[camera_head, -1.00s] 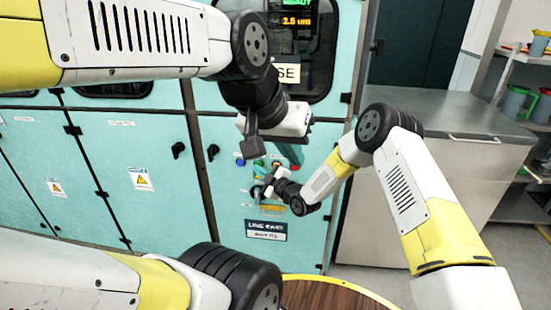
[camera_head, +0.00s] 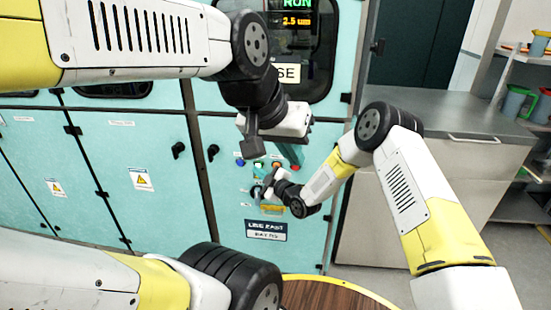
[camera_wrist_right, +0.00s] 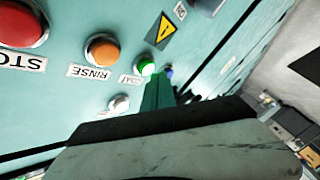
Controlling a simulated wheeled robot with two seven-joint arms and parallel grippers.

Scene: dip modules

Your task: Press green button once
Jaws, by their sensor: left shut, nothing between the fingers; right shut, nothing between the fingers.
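The green button (camera_wrist_right: 145,67) is bright green and sits on the teal machine panel (camera_wrist_right: 100,15), beside an orange button (camera_wrist_right: 102,50) labelled RINSE. In the head view the green button (camera_head: 258,163) is small, in a row between blue and orange buttons. My right gripper (camera_wrist_right: 158,94) is shut and empty, its teal fingertips close to the green button. I cannot tell whether they touch it. In the head view my right gripper (camera_head: 268,182) is just below the button row. My left gripper (camera_head: 290,153) is shut and empty, in front of the panel at upper right.
A red button (camera_wrist_right: 22,24) labelled STO is beside the orange one; a white button (camera_wrist_right: 119,103) is below. The display (camera_head: 296,12) reads RUN. A grey cabinet (camera_head: 440,150) stands right of the machine. A round wooden top (camera_head: 325,295) is at the front.

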